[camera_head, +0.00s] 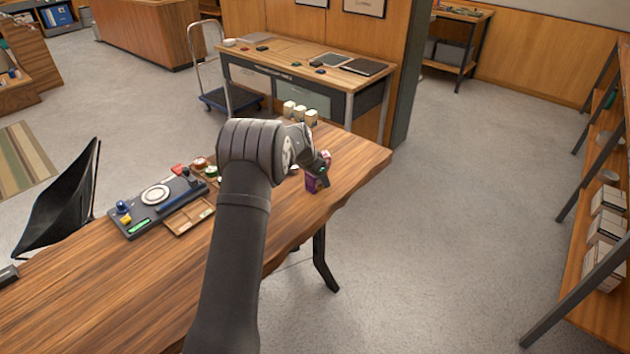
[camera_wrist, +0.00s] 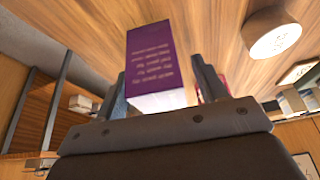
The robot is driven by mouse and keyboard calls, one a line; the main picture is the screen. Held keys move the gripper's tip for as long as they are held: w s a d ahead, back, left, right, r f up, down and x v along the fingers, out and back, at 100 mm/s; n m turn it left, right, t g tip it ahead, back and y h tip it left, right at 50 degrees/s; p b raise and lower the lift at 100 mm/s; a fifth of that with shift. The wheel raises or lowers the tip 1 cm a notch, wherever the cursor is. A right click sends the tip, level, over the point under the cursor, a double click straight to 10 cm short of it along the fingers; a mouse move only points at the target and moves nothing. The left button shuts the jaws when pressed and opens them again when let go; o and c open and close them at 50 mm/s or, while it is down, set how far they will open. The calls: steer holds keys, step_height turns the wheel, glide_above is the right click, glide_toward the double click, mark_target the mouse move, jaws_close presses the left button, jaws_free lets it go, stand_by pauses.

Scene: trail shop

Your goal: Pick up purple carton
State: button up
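The purple carton (camera_head: 311,184) stands on the wooden table near its right edge in the head view, partly hidden by my gripper (camera_head: 319,170). In the wrist view the purple carton (camera_wrist: 157,55) shows a purple face with pale printed lines and a lighter end face nearer the camera. The fingers of my gripper (camera_wrist: 163,83) are spread, one on each side of the carton. I see no clear grip on it; whether a finger touches its side is hard to tell.
Several small pale cartons (camera_head: 300,112) stand at the table's far edge. A dark tray (camera_head: 150,208) with a white disc and small items lies left of my arm, beside a wooden tray (camera_head: 188,217). A round white-faced object (camera_wrist: 275,38) appears in the wrist view.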

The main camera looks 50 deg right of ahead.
steer(key=c, duration=1.1)
